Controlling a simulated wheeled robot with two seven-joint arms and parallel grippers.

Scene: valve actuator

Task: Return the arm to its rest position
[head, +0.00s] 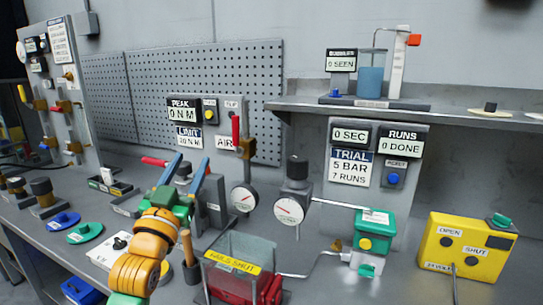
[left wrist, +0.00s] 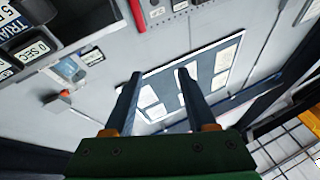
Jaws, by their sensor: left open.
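My left arm, orange and green, rises from the bottom left of the head view. Its left gripper (head: 193,158) has a green body and two blue fingers, spread apart and pointing up and away over the bench. In the left wrist view the gripper (left wrist: 158,76) shows its two dark fingers apart with nothing between them. Beyond them is a framed board (left wrist: 212,72) with pale sheets, out of contact. My right gripper is not in view.
Near the arm stand a clear box labelled "FAILS SHUT" (head: 233,262), a wooden-handled tool (head: 188,249) and pressure gauges (head: 289,210). A green actuator (head: 373,228) and yellow control box (head: 465,247) stand to the right. Coloured discs (head: 85,233) lie left. A pegboard (head: 205,85) stands behind.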

